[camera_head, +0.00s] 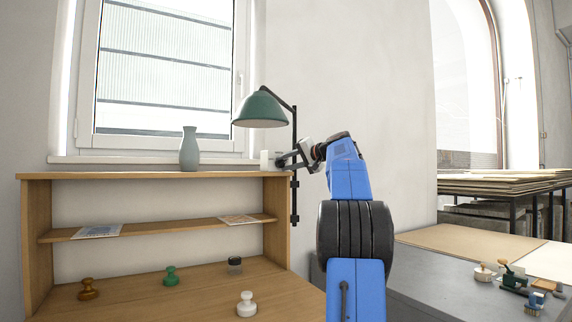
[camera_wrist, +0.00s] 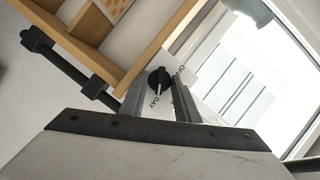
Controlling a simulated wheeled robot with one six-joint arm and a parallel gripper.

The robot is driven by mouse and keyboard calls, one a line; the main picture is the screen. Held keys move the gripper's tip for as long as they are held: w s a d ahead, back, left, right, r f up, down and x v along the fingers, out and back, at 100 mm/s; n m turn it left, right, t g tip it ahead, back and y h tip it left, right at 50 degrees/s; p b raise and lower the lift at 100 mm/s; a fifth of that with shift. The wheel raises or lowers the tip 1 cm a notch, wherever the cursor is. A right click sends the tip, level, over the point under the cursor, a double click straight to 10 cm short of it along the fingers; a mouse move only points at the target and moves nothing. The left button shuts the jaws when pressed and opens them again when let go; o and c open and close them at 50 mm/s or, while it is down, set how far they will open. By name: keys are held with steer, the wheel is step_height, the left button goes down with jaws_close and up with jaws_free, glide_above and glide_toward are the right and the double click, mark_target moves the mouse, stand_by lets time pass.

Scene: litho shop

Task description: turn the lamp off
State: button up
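The lamp (camera_head: 262,110) has a green shade on a black bracket and post at the right end of the wooden shelf unit. A small white box (camera_head: 266,160) stands on the shelf top under the shade. In the wrist view a round black knob (camera_wrist: 159,77) sits on a white face lettered "OFF" and "DAY"; its pale pointer line points towards "DAY". My gripper (camera_head: 284,159) is at the white box. Its two fingers also show in the wrist view (camera_wrist: 160,90), apart, one on each side of the knob; I see no clear contact.
A grey-blue vase (camera_head: 189,150) stands on the shelf top (camera_head: 110,176) left of the box. Several stamps, one of them white (camera_head: 246,304), stand on the lower surface. The black lamp post (camera_head: 294,190) is close to my gripper. A window (camera_head: 165,70) is behind.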

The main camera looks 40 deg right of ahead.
steer(key=o, duration=0.4)
steer(key=v, duration=1.7)
steer(key=shift+s+r, duration=0.1)
steer(key=shift+s, duration=0.05)
